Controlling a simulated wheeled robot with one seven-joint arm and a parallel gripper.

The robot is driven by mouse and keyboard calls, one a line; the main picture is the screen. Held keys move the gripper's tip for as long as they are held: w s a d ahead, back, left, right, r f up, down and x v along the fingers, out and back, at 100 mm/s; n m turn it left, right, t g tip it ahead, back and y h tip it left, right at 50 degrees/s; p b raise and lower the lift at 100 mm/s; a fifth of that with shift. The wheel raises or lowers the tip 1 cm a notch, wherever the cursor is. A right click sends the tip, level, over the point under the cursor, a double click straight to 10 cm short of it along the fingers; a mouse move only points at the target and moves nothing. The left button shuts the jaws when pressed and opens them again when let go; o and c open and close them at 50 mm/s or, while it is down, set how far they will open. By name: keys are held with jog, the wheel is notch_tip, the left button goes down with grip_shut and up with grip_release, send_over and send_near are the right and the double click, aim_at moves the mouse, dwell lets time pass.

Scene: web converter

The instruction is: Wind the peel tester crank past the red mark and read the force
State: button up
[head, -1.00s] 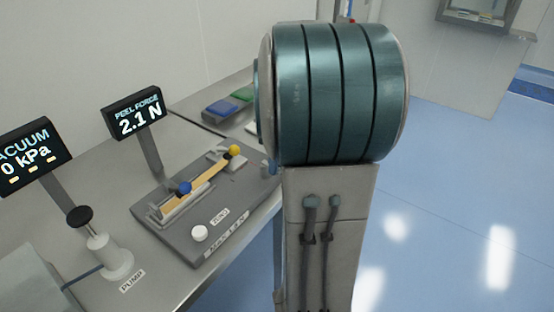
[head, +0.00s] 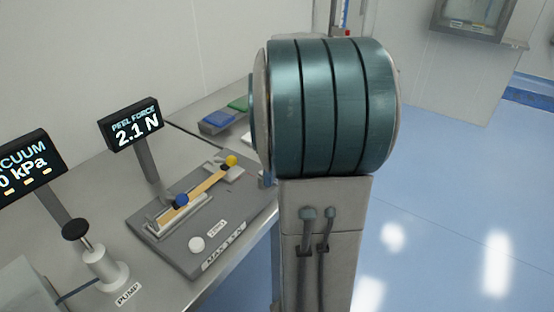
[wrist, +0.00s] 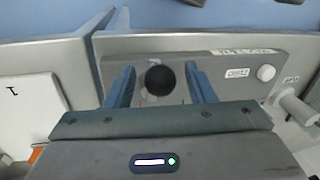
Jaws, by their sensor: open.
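My arm hides the tester's right end in the head view.
A white button (head: 196,244) sits by the ZERO label on the tester. A hand pump (head: 103,268) and a vacuum display (head: 30,167) stand at the left. Blue (head: 217,119) and green items lie behind. Blue floor is open at the right.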

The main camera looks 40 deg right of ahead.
notch_tip(320, 180, up, 14)
jog(key=w+d+p, duration=0.1)
jog(key=d, duration=0.1)
jog(key=shift+d+f, duration=0.2)
jog(key=shift+f, duration=0.05)
dwell(0.4)
